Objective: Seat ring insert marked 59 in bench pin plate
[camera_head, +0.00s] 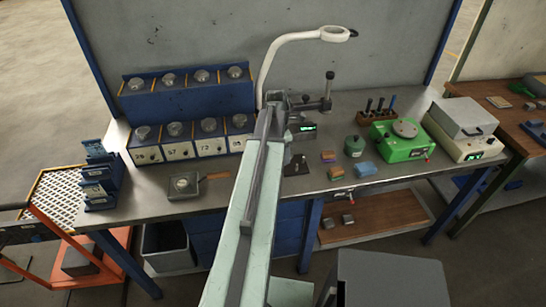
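Ring inserts are not clearly told apart. Round grey metal pieces sit on a blue two-tier rack (190,98) at the back left, the front tier with white number labels. One label seems to read 57 and another 72; I cannot make out 59. A square grey plate with a round feature (183,186), possibly the pin plate, lies on the bench in front of the rack, with a brown-handled tool beside it. My pale green arm reaches up the middle of the view. My gripper (276,98) seems to be the dark end near the bench's back; its fingers cannot be made out.
A white magnifier lamp (300,37) arches behind my arm. A grey stand (322,103), a green device (402,140) and a grey-lidded box (460,117) stand to the right. Small coloured blocks (365,169) lie mid-bench. Blue holders (98,180) stand at left. The front left bench strip is mostly clear.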

